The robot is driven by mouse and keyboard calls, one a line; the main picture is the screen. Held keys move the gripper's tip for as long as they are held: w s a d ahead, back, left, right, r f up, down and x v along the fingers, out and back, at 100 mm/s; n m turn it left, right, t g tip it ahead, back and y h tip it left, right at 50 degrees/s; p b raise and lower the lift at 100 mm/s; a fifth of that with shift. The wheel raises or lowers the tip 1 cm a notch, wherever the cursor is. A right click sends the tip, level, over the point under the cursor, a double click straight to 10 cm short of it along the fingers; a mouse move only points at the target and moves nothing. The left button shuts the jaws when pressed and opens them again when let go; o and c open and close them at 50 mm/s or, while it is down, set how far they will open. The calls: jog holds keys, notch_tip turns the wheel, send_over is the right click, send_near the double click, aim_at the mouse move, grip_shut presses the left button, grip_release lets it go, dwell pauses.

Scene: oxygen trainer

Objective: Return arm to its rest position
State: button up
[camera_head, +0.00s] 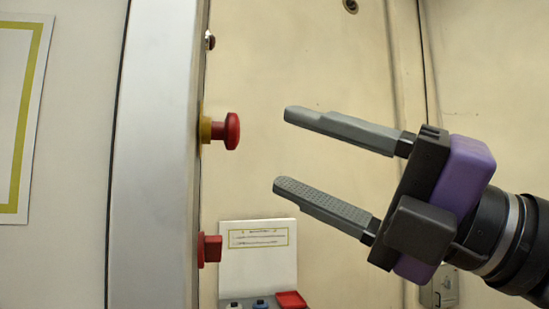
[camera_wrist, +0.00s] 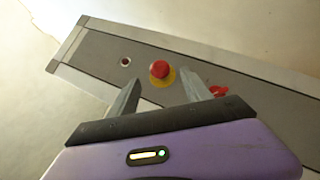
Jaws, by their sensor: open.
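My gripper (camera_head: 282,150) is at the right of the head view, open and empty, its two grey fingers pointing left. A red mushroom button (camera_head: 232,131) on a yellow collar sticks out from the edge of a grey panel (camera_head: 155,150). My fingertips are to the right of the button, with a visible gap in the picture. In the wrist view the button (camera_wrist: 159,70) shows beyond and between my fingers (camera_wrist: 171,92). A red knob (camera_head: 210,249) sits lower on the same panel; it also shows in the wrist view (camera_wrist: 218,91), partly behind a finger.
A white card (camera_head: 258,255) with a green frame stands at the bottom, behind small bottles (camera_head: 260,304) and a red tray (camera_head: 291,300). A framed sheet (camera_head: 18,110) hangs at far left. A grey wall box (camera_head: 440,288) is low at right. Open space lies between panel and gripper.

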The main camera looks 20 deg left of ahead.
jog(key=shift+d+f, duration=0.15)
jog(key=shift+d, duration=0.25)
